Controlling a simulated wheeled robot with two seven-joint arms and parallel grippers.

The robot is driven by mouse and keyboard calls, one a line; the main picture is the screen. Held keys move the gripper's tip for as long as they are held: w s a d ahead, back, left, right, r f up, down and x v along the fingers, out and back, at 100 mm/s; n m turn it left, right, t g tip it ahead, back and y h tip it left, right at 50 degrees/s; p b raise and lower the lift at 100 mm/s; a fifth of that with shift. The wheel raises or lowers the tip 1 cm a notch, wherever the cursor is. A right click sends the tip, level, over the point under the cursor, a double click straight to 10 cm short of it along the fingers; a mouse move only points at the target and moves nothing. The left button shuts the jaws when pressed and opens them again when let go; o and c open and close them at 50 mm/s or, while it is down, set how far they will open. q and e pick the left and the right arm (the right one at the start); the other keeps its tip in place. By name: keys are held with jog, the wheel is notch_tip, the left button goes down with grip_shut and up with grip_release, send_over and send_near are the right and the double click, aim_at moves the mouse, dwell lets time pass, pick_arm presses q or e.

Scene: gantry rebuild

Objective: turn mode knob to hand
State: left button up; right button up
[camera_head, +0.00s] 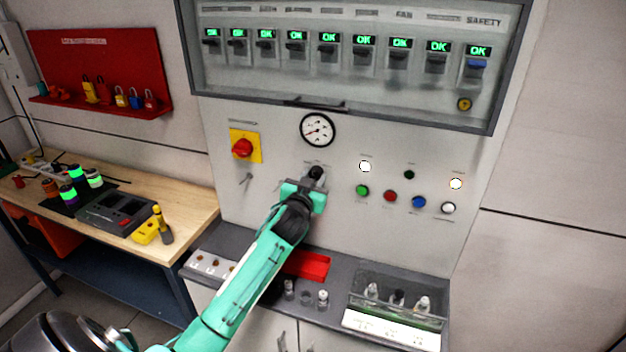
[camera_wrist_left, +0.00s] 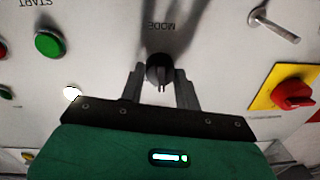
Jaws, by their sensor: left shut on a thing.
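The mode knob (camera_wrist_left: 158,70) is a black round knob on the light panel, under an upside-down MODE label in the left wrist view. My left gripper (camera_wrist_left: 160,85) has its two dark fingers on either side of the knob and is shut on it. In the head view the knob (camera_head: 316,172) shows just beyond the fingers, below the round gauge. My left gripper (camera_head: 311,182) hides part of the panel there. The knob's exact pointer position is hard to read. My right gripper is not in view.
A red rotary switch on a yellow plate (camera_head: 244,147) and a small key-like lever (camera_head: 246,180) sit left of the knob. Push buttons, including a green one (camera_head: 362,190), sit to the right. A grey ledge with a red tray (camera_head: 308,264) lies below. A glazed breaker cabinet (camera_head: 340,80) is above.

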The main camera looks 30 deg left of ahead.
pick_arm(q)
jog(key=n, duration=0.3)
jog(key=shift+r+n, duration=0.1)
jog(key=shift+n, duration=0.2)
jog(key=n, duration=0.3)
jog(key=shift+p, duration=0.35)
jog(key=shift+n, duration=0.7)
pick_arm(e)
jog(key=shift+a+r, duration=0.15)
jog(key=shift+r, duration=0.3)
pick_arm(q)
jog(key=shift+a, duration=0.1)
jog(key=o, duration=1)
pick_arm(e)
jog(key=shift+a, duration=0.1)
